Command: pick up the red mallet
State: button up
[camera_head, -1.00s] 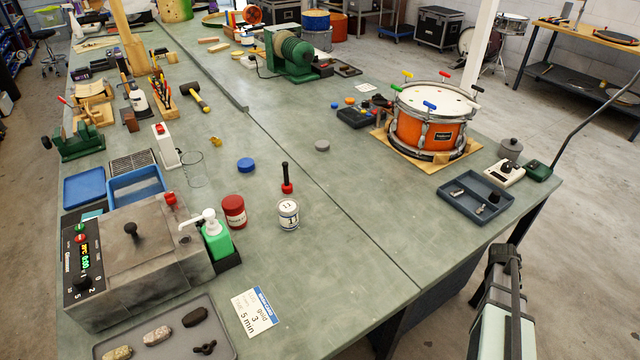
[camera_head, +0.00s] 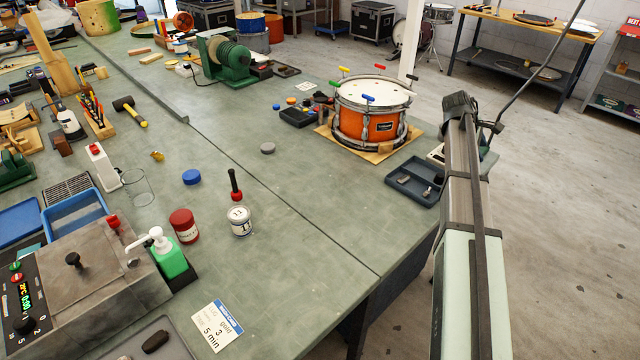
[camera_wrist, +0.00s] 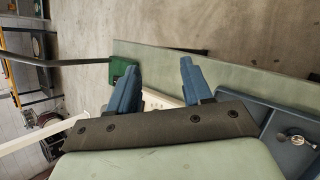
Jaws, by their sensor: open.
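I cannot pick out a red mallet for certain. An upright tool with a black handle and a red lower end (camera_head: 234,186) stands at mid bench, just behind a white jar (camera_head: 240,221); whether it is a mallet is unclear. A mallet with a dark head and yellow handle (camera_head: 131,111) lies at the upper left of the bench. My gripper (camera_head: 460,106) is at the bench's right edge in the head view, far from both. In the wrist view my gripper (camera_wrist: 160,80) shows two blue fingers, apart, with nothing held between them.
An orange drum (camera_head: 371,112) with coloured drum keys stands left of my gripper. A dark tray (camera_head: 404,190) with small parts lies beside my arm. A red-lidded jar (camera_head: 185,226) and green pump bottle (camera_head: 170,258) stand near the white jar. The central bench is mostly clear.

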jog(key=w+a+r+n+y, duration=0.1)
jog(key=w+a+n+y, duration=0.1)
jog(key=a, duration=1.8)
jog(key=w+a+r+n+y, duration=0.1)
jog(key=w+a+r+y, duration=0.1)
jog(key=a, duration=1.7)
jog(key=s+a+r+n+y, duration=0.1)
jog(key=s+a, duration=0.3)
jog(key=a, duration=0.7)
jog(key=s+a+r+n+g+y, duration=0.1)
jog(key=s+a, duration=0.4)
jog(key=a, duration=0.7)
jog(key=s+a+r+n+g+y, duration=0.1)
jog(key=s+a, duration=0.3)
jog(key=a, duration=0.7)
jog(key=shift+s+a+r, duration=0.15)
jog(key=shift+s+r, duration=0.1)
jog(key=shift+s+a+f, duration=0.1)
jog(key=shift+f, duration=0.2)
send_over(236, 192)
jog(key=w, duration=0.1)
jog(key=f, duration=0.8)
jog(key=shift+a, duration=0.4)
jog(key=shift+s+d+f, duration=0.1)
jog(key=shift+d+f, duration=0.05)
jog(key=shift+f, duration=1.1)
jog(key=shift+d+f, duration=0.1)
jog(key=shift+f, duration=1.15)
grip_shut()
